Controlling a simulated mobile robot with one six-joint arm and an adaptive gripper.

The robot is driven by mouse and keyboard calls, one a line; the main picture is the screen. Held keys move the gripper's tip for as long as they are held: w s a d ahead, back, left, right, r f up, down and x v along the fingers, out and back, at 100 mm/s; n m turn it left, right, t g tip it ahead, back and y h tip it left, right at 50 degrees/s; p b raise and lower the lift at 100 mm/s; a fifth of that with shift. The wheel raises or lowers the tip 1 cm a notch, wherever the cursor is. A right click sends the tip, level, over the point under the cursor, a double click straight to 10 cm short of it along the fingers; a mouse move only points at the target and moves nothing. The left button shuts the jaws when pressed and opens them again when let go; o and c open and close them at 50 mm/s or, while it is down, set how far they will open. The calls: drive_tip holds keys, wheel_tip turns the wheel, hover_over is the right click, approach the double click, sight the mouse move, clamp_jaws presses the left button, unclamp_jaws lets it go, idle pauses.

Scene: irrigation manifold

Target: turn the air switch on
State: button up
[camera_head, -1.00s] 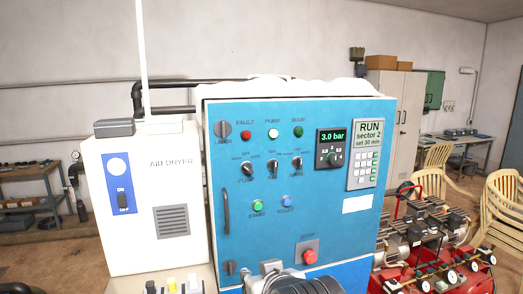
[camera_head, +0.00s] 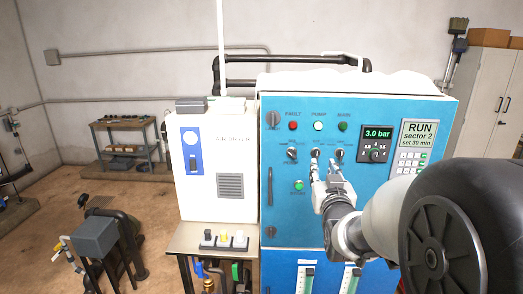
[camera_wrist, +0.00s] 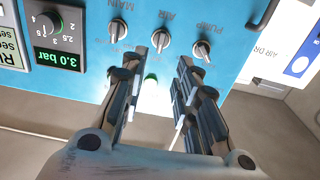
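The air switch (camera_wrist: 161,40) is the middle knob in a row of three on the blue control panel (camera_head: 420,205). It has a dark knob on a pale round base, and its setting is hard to read. In the head view my gripper (camera_head: 326,168) is in front of the panel, just below the switch row.
The pump switch (camera_wrist: 202,48) and main switch (camera_wrist: 117,30) flank it closely. A pressure display (camera_head: 375,144) and keypad unit (camera_head: 418,147) sit to the right. The white air dryer (camera_head: 207,165) stands left, with its own ON/OFF rocker (camera_head: 193,162).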

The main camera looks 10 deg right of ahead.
sight(317, 154)
drive_tip(key=p+x, duration=0.2)
drive_tip(key=x, duration=0.8)
drive_tip(key=shift+w, duration=0.15)
clamp_jaws()
